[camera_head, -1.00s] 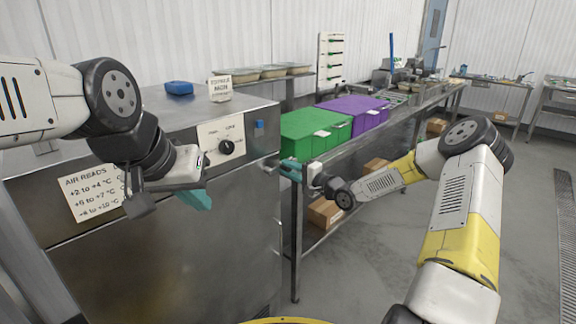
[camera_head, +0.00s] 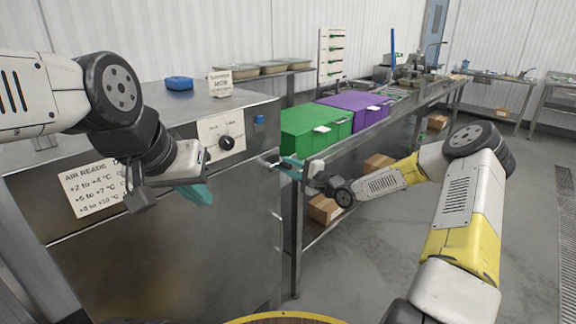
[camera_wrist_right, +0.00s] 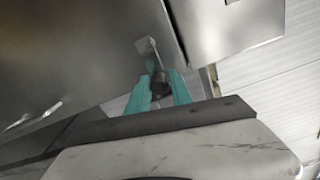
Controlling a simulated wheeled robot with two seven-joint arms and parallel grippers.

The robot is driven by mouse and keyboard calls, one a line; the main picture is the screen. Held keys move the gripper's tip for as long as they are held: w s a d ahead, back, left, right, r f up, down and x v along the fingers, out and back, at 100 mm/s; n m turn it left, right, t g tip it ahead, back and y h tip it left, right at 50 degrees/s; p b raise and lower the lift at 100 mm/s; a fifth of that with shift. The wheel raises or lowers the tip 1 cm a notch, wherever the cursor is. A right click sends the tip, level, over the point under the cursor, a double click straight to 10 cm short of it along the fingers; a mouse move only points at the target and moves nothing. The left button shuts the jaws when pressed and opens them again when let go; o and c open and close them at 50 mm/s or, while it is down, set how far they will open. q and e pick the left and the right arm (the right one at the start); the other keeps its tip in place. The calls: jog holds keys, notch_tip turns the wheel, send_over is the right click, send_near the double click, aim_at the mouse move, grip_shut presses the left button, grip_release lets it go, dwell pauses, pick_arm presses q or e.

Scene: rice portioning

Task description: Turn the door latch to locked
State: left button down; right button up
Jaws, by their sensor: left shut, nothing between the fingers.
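The metal door latch (camera_wrist_right: 148,52) sits at the right edge of the steel cabinet (camera_head: 170,245), below its control panel. In the right wrist view the latch's dark part lies between the teal fingers of my right gripper (camera_wrist_right: 160,90), which look shut on it. In the head view my right gripper (camera_head: 287,166) is at the cabinet's right edge and the latch is small there. My left gripper (camera_head: 197,192) is shut and empty in front of the cabinet, left of the latch. I cannot read the latch's locked or unlocked marking.
A panel with a black dial (camera_head: 226,143) is above the door. A temperature sign (camera_head: 92,188) is on the cabinet's left. Green (camera_head: 312,133) and purple (camera_head: 352,108) boxes stand on the steel bench right of it. Open floor lies at the lower right.

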jog(key=shift+o, duration=1.3)
jog(key=shift+s+d, duration=0.1)
jog(key=v, duration=0.7)
jog(key=shift+s+d, duration=0.2)
jog(key=shift+s, duration=0.05)
